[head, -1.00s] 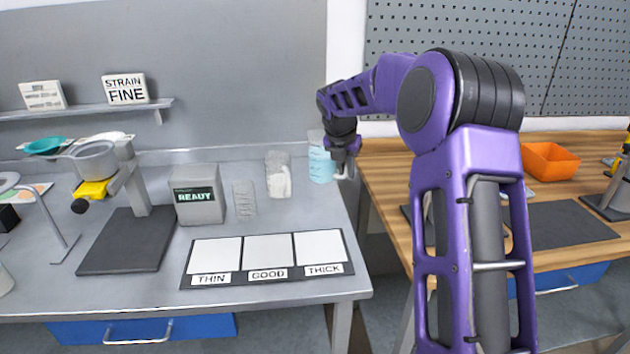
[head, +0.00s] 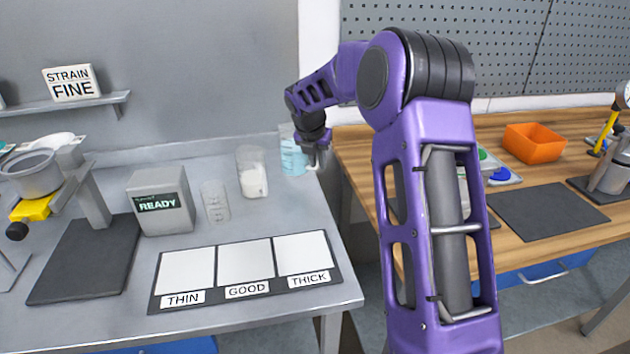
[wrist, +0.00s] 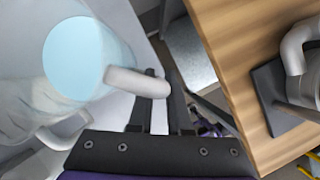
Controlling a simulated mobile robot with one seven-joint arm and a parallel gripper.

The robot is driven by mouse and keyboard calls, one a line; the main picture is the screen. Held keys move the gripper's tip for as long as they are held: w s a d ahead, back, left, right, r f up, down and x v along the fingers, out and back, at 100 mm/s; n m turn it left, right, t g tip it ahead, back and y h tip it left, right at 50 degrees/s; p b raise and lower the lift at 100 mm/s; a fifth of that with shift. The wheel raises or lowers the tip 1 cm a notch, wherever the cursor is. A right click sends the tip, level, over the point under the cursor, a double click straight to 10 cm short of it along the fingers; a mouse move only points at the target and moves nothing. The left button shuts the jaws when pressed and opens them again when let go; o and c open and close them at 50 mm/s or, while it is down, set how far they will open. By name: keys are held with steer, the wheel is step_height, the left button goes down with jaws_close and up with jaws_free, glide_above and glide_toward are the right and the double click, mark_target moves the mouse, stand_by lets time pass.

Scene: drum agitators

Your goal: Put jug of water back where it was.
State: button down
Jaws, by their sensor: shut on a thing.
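The jug of water (head: 293,158) is a clear vessel with pale blue water, at the back right corner of the grey bench in the head view. It looks upright; I cannot tell whether its base touches the bench top. In the wrist view the jug (wrist: 80,58) is seen from above at the upper left, its pale handle reaching between my fingers. My gripper (head: 318,158) is at the jug's right side, shut on the handle. The fingers also show in the wrist view (wrist: 160,105). My arm hides part of the wooden bench.
A beaker with white contents (head: 252,178) stands left of the jug, with an empty-looking clear glass (head: 215,202) and a READY box (head: 160,202) farther left. A THIN/GOOD/THICK board (head: 245,262) lies in front. A gap separates the grey bench from the wooden bench (head: 480,122).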

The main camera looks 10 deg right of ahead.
steer(key=shift+f+b, duration=0.3)
steer(key=shift+f, duration=2.35)
steer(key=c, duration=0.9)
jaws_free()
steer(key=shift+f, duration=0.15)
steer(key=shift+o, duration=0.2)
steer(key=p+v, duration=0.1)
steer(key=v, duration=1.1)
steer(key=shift+w+a, duration=0.1)
